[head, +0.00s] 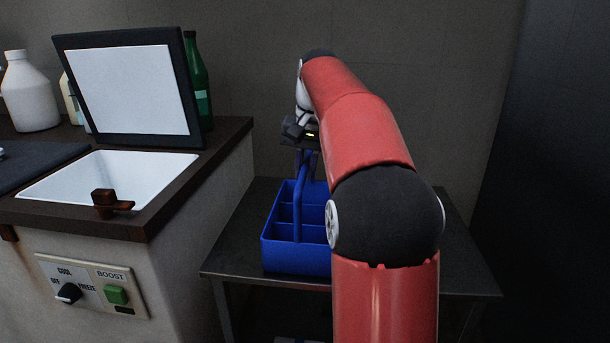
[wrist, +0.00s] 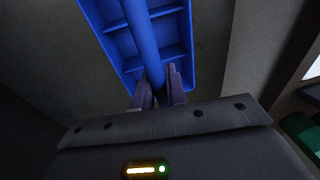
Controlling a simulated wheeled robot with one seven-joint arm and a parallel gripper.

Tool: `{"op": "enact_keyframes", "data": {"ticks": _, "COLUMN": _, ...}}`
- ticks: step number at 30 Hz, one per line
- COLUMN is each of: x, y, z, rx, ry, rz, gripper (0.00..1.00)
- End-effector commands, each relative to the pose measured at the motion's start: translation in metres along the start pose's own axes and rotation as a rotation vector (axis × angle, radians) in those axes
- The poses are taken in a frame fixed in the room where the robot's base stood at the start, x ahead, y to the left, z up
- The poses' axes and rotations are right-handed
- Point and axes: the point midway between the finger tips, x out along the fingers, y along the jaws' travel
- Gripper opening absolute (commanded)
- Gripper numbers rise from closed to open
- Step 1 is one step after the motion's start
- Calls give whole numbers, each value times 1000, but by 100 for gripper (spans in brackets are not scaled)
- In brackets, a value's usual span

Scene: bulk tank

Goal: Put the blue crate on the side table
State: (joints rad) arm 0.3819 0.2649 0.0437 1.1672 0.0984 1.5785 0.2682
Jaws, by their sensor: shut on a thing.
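The blue crate (head: 283,254) is an open, divided carrier with a tall central handle (head: 299,212). In the head view it is upright over the left part of the dark side table (head: 232,250), close to its front edge. I cannot tell whether its base touches the tabletop. My gripper (head: 307,152) is above the crate, shut on the handle. The wrist view also shows the handle between my two fingers (wrist: 158,84), with the crate's compartments (wrist: 168,28) beyond. My red arm hides the crate's right side and part of the table.
The bulk tank (head: 190,265) stands left of the table, its lid (head: 132,88) raised over a white basin (head: 75,185). A white jug (head: 32,95) and a green bottle (head: 197,85) stand behind. A wall backs the table. Bare tabletop (head: 465,272) shows at right.

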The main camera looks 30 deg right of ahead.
Motion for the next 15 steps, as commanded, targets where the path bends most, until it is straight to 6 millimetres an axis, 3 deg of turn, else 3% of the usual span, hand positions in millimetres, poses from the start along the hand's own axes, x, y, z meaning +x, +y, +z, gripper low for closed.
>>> {"op": "enact_keyframes", "data": {"ticks": 7, "x": 2, "y": 0, "z": 0, "rx": 0, "ry": 1, "rz": -1, "gripper": 0}}
{"op": "enact_keyframes", "data": {"ticks": 8, "x": 2, "y": 0, "z": 0, "rx": 0, "ry": 0, "rz": 0, "gripper": 18}}
{"op": "enact_keyframes", "data": {"ticks": 9, "x": 2, "y": 0, "z": 0, "rx": 0, "ry": 0, "rz": 0, "gripper": 23}}
{"op": "enact_keyframes", "data": {"ticks": 12, "x": 2, "y": 0, "z": 0, "rx": 0, "ry": 0, "rz": 0, "gripper": 36}}
{"op": "enact_keyframes", "data": {"ticks": 15, "x": 2, "y": 0, "z": 0, "rx": 0, "ry": 0, "rz": 0, "gripper": 36}}
